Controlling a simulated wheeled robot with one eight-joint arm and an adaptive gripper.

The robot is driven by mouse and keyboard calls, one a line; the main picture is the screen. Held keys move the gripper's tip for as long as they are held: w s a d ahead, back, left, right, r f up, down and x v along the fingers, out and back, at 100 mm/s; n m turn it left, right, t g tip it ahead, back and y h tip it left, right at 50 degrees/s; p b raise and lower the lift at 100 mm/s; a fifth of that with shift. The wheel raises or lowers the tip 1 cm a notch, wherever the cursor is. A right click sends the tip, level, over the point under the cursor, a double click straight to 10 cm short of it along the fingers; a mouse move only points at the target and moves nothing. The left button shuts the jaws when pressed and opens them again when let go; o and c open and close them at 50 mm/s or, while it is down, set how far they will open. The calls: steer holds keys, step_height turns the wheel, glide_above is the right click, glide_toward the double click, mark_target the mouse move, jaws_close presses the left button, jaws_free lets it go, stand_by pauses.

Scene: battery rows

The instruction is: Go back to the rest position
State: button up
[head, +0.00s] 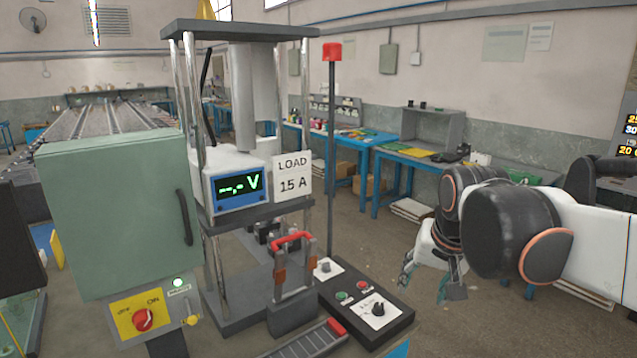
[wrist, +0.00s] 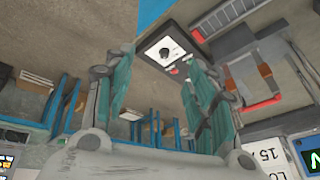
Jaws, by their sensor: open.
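My gripper (head: 428,282) hangs in the air at the right of the head view, over the floor and to the right of the black control box (head: 370,308). Its fingers are apart, with nothing between them. In the wrist view the two green-padded fingers (wrist: 160,95) are spread, and the control box (wrist: 170,48) shows beyond them. My arm reaches in from the right edge of the head view.
A test stand with a voltage display (head: 238,186) and a load sign (head: 292,178) stands left of centre. A green cabinet (head: 115,215) is at left. Blue workbenches (head: 375,160) line the back. Open floor lies behind the gripper.

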steer(key=s+f+n+t, duration=0.1)
steer(key=s+f+n, duration=0.1)
steer(key=s, duration=0.6)
steer(key=s+f+n+t, duration=0.1)
steer(key=s+f+n, duration=0.1)
steer(key=s+f, duration=0.2)
steer(key=s, duration=0.3)
steer(key=shift+s+f, duration=0.25)
steer(key=shift+s, duration=0.1)
